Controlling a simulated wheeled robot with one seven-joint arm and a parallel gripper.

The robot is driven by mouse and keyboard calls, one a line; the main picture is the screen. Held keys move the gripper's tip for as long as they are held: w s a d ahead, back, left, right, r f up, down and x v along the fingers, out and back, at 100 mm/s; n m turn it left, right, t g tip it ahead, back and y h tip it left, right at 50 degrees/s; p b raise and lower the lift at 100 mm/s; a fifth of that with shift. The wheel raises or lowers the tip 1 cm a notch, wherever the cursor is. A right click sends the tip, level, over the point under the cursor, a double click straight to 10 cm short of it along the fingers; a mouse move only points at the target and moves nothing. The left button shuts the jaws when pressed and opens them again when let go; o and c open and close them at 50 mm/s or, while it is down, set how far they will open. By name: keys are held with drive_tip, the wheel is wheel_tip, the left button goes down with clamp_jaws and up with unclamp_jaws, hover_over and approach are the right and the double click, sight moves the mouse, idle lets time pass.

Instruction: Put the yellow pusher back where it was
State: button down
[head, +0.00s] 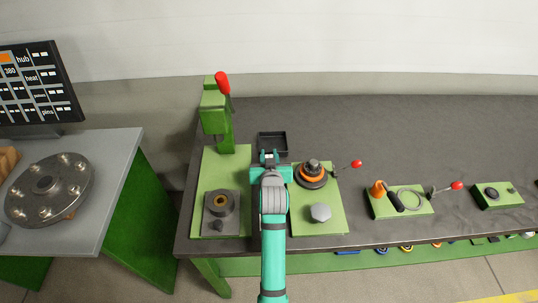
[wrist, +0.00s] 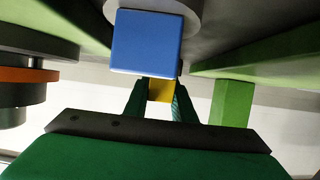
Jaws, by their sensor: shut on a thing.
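In the wrist view, my gripper (wrist: 160,92) is shut on a small yellow block, the yellow pusher (wrist: 160,90), which shows between the two dark green fingers. A blue block (wrist: 148,42) fills the view just beyond the fingers and partly covers the yellow. I cannot tell whether it is joined to the pusher. A round grey piece (wrist: 190,12) shows behind the blue block. In the head view, my gripper (head: 269,158) is over the bench at the near edge of a small black tray (head: 287,142). The pusher cannot be made out there.
The green press (head: 215,115) with a red handle stands left of my gripper. A green plate with an orange-ringed stack (head: 312,172) and a grey knob (head: 320,213) lies right. Farther right are green fixtures (head: 402,203). The bench (head: 420,140) is clear behind them.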

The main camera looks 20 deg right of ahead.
drive_tip(key=shift+f, duration=0.45)
drive_tip(key=c, duration=1.5)
unclamp_jaws()
drive_tip(key=shift+r, duration=0.5)
drive_tip(key=v, duration=1.2)
drive_tip(key=shift+r, duration=0.15)
